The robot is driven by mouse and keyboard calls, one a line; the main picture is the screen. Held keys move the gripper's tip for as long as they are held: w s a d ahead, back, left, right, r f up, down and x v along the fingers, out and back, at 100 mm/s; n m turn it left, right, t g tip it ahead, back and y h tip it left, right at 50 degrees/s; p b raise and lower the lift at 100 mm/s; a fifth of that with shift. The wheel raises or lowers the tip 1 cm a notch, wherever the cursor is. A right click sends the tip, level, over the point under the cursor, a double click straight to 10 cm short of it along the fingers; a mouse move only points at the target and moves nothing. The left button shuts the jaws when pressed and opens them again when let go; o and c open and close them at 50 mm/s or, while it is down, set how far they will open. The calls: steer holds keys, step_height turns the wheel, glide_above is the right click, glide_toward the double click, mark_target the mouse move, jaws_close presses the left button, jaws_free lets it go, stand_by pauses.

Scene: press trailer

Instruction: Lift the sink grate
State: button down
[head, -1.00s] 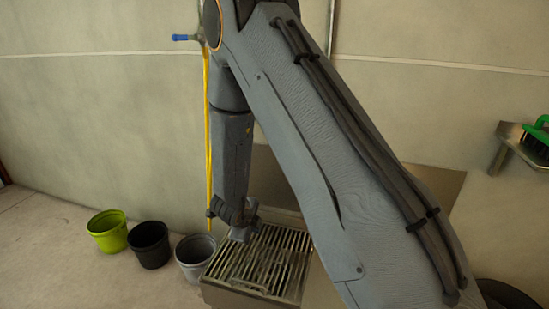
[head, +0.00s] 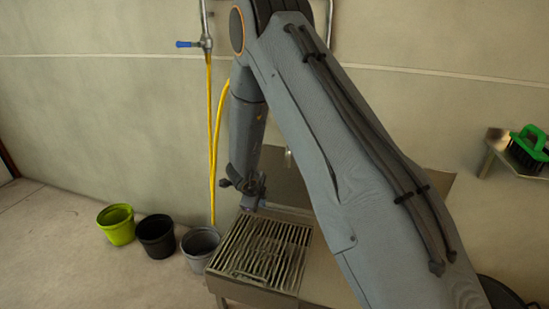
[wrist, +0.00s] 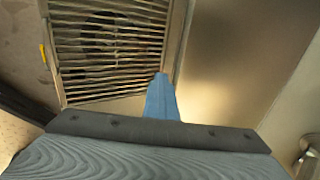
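The sink grate (head: 262,252), a metal frame of parallel bars, lies flat over the sink at the lower middle of the head view. It also shows at the upper left of the wrist view (wrist: 112,45), with a dark round shape below its bars. My gripper (head: 252,196) is above the far edge of the grate, apart from it in the head view. In the wrist view a blue finger piece (wrist: 161,98) points to the grate's lower right corner. I cannot tell whether it is one finger or two together. Nothing is seen held.
Green (head: 116,224), black (head: 156,236) and grey (head: 199,244) buckets stand left of the sink. A yellow hose (head: 216,150) hangs from a blue-handled tap (head: 192,44). A green brush (head: 530,143) lies on a shelf at right. The wall is close behind.

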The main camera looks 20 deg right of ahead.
steer(key=w+d+r+p, duration=0.1)
steer(key=w+d+r, duration=0.2)
steer(key=w+d, duration=0.3)
steer(key=w+d+r+g+p, duration=0.1)
steer(key=w+d+r+p, duration=0.1)
steer(key=w+d, duration=0.4)
steer(key=shift+w+r+y, duration=0.3)
steer(key=shift+w+r, duration=0.1)
steer(key=shift+w, duration=1.8)
steer(key=c, duration=1.7)
jaws_free()
steer(key=shift+r, duration=0.1)
steer(key=shift+p+v, duration=2.6)
steer(key=shift+v, duration=0.85)
